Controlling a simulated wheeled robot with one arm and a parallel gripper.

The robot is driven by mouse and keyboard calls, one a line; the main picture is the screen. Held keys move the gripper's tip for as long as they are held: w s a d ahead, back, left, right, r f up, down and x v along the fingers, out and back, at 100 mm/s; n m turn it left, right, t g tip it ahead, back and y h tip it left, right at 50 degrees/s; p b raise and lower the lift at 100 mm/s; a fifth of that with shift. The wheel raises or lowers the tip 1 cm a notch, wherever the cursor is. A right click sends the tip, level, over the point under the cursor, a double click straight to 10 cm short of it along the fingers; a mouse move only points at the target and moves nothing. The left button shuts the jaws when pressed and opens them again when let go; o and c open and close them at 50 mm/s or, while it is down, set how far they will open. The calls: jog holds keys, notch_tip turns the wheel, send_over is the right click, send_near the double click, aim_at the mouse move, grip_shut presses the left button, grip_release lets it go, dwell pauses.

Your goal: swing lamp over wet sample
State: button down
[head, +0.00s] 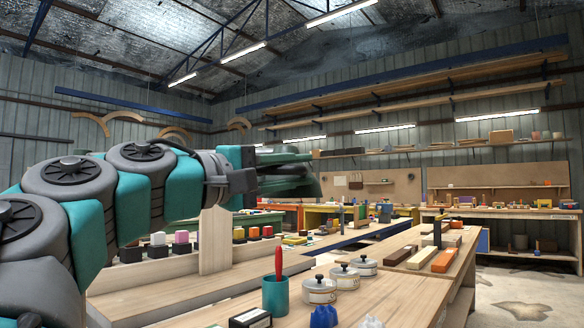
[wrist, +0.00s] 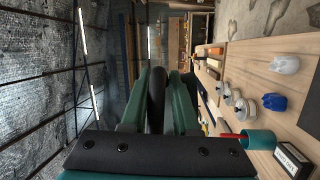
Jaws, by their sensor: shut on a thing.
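My gripper (head: 300,172) is raised above the benches in the head view, its dark green fingers pointing right. In the wrist view my gripper (wrist: 165,85) is shut on a dark rounded bar (wrist: 156,92) between the fingers. I cannot tell whether this bar is part of the lamp; no lamp head or shade can be made out. Black blocks with coloured tops, such as a white one (head: 158,239) and a pink one (head: 181,237), stand in a row behind the near bench, partly hidden by an upright board. I cannot tell which thing is the wet sample.
A teal cup (head: 276,295) with a red-handled tool, several lidded pots (head: 319,290), a blue lump (head: 324,316), a white lump (wrist: 285,64) and a labelled black block (head: 250,318) stand on the near bench. An upright wooden board (head: 214,241) rises below my arm. Bare wood shows right of the pots.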

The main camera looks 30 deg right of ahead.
jog(key=shift+s+a+r, duration=0.3)
jog(key=shift+a+r, duration=0.2)
jog(key=shift+r, duration=0.05)
jog(key=c, duration=0.9)
grip_release()
jog(key=shift+a, duration=0.1)
jog(key=shift+c, duration=0.2)
jog(key=shift+o, duration=0.7)
jog(key=shift+f, duration=0.25)
jog(key=shift+f, duration=0.1)
jog(key=a, duration=0.5)
jog(key=a+f, duration=0.1)
jog(key=a, duration=0.1)
jog(key=shift+s+a, duration=0.25)
jog(key=shift+s, duration=0.05)
